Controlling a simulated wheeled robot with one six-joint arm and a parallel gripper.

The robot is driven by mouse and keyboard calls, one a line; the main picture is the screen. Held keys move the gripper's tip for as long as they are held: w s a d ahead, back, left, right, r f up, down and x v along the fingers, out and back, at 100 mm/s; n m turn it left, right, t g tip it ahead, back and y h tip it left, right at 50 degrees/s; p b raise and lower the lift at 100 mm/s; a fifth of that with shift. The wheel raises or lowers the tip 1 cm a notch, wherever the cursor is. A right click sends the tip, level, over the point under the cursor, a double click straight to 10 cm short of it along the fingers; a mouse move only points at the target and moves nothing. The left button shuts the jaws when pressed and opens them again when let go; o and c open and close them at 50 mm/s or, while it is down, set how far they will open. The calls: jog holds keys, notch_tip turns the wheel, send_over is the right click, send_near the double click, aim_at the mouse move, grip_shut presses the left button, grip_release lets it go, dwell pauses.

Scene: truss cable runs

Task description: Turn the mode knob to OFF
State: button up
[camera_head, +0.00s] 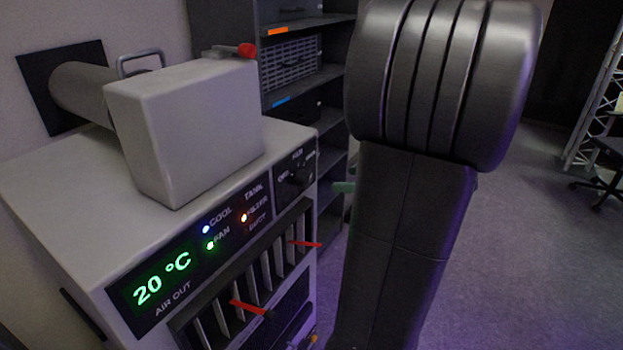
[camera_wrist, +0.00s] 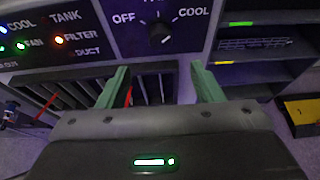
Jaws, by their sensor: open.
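The mode knob (camera_head: 299,177) is a dark round knob on the black panel at the right of the grey air unit's front. In the wrist view the knob (camera_wrist: 160,32) sits at top centre, with OFF at its left, COOL at its right and a cut-off label above. A small pale mark shows on it; I cannot tell for certain which label it points to. My gripper (camera_wrist: 159,75) is open and empty, its two green fingers spread below the knob in the picture and apart from it. In the head view one green fingertip (camera_head: 344,187) shows right of the unit; my arm hides the rest.
The air unit (camera_head: 50,190) has a lit 20 °C display (camera_head: 162,278), indicator lights and a vent with red tabs (camera_head: 250,308) below the panel. A dark shelf rack (camera_head: 292,62) stands behind. Open floor (camera_head: 540,240) lies to the right.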

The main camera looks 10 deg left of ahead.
aim_at(309, 181)
jog(key=x, duration=1.1)
jog(key=shift+w+a+f+p, duration=0.15)
jog(key=shift+p, duration=0.15)
jog(key=c, duration=1)
